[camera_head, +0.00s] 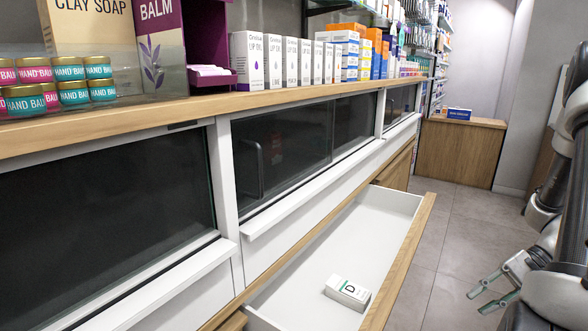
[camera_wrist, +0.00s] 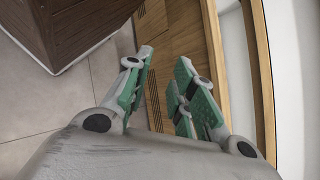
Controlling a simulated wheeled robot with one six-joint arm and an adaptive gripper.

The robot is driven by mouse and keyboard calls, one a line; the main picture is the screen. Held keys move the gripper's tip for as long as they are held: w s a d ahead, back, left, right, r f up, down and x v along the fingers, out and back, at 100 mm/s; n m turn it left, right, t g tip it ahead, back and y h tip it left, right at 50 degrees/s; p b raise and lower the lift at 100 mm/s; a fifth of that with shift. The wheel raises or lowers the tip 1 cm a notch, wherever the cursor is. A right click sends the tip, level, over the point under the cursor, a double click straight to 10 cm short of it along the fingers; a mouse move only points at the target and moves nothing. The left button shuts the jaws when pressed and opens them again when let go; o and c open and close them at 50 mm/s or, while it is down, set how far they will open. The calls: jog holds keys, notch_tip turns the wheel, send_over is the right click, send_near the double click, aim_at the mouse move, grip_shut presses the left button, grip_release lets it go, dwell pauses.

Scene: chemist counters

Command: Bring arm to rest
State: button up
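My gripper (camera_head: 488,287) is at the lower right of the head view, apart from the open drawer and over the floor. Its two fingers with green pads stand apart with nothing between them. The wrist view also shows my gripper (camera_wrist: 160,90), empty and open. My arm runs up the right edge of the head view. Its upper part is cut off by the frame.
A white drawer (camera_head: 318,248) with a wooden front is pulled out of the counter (camera_head: 250,100), holding a small white box (camera_head: 347,292). Boxes and jars line the counter top. A wooden desk (camera_head: 458,155) stands at the back. Grey floor (camera_head: 455,215) is free between.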

jog(key=s+a+r+n+t+h, duration=0.1)
jog(key=s+a+r+n+h, duration=0.1)
jog(key=r, duration=0.6)
jog(key=s+a+r+n+t+h, duration=0.2)
jog(key=s+a+r+n+h, duration=0.1)
jog(key=r, duration=0.6)
jog(key=s+a+r+n+t+h, duration=0.2)
jog(key=a+r+n+h, duration=0.2)
jog(key=r, duration=0.4)
jog(key=shift+s+r+n+h, duration=0.3)
jog(key=shift+n+h, duration=0.2)
jog(key=shift+h, duration=0.2)
